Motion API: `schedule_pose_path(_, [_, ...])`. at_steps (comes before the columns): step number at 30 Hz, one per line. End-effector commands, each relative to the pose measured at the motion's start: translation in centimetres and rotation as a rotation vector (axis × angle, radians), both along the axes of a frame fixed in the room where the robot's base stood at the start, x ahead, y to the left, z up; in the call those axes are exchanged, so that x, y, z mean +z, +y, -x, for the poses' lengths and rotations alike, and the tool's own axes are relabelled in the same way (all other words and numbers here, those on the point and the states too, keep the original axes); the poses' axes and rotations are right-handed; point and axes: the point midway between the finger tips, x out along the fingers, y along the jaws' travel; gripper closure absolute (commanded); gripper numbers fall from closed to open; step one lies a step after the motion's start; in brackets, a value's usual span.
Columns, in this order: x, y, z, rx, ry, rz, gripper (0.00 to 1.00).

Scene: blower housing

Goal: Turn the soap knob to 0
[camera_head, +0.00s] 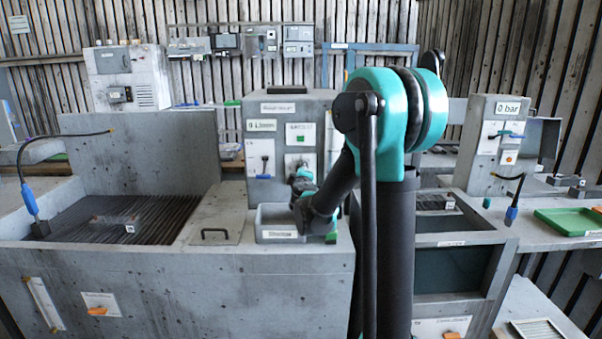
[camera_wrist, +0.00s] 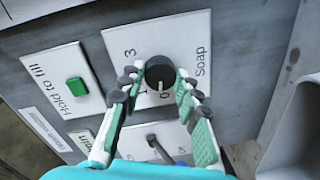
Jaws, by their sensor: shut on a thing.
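The soap knob (camera_wrist: 160,72) is a round dark knob on a white plate marked "Soap" (camera_wrist: 190,38) in the wrist view. A small white mark sits at its lower edge, close to a printed digit that looks like 0. A 3 shows at the plate's upper left; other digits are hidden by the fingers. My gripper (camera_wrist: 157,80) has its two fingers on either side of the knob, closed on it. In the head view my gripper (camera_head: 303,182) is at the grey control box (camera_head: 290,105), hiding the knob.
A green button (camera_wrist: 77,86) on a "Hold to fill" plate is left of the knob in the wrist view. A lever switch (camera_wrist: 158,148) sits just below.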

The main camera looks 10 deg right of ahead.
Motion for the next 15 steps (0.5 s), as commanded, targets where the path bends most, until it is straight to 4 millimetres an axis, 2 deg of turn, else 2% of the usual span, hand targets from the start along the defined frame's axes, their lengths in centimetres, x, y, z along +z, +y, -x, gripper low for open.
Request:
schedule_pose_path(6, [0.03, 0.12, -0.08, 0.002, 0.015, 0.123, 0.96])
schedule_pose_path(15, [0.03, 0.14, -0.08, 0.002, 0.025, 0.205, 0.96])
